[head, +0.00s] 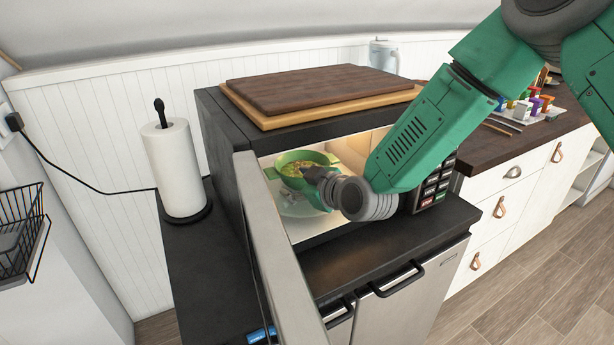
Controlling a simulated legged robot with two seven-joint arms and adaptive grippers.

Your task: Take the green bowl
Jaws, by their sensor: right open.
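The green bowl (291,160) with yellowish food in it sits inside the lit microwave (222,140), on a pale turntable plate (292,205). The microwave door (275,255) is swung open toward the front left. My right gripper (308,172) reaches in through the opening, at the right side of the bowl. It is open; its fingertips are small and partly hidden, so I cannot tell whether they touch the bowl. The green arm hides the right part of the opening. My left gripper is not in view.
Wooden cutting boards (320,88) lie on top of the microwave. A paper towel roll (171,168) stands to the left. Small colourful containers (537,105) stand on the wooden counter at right. A pitcher (382,55) stands behind the microwave.

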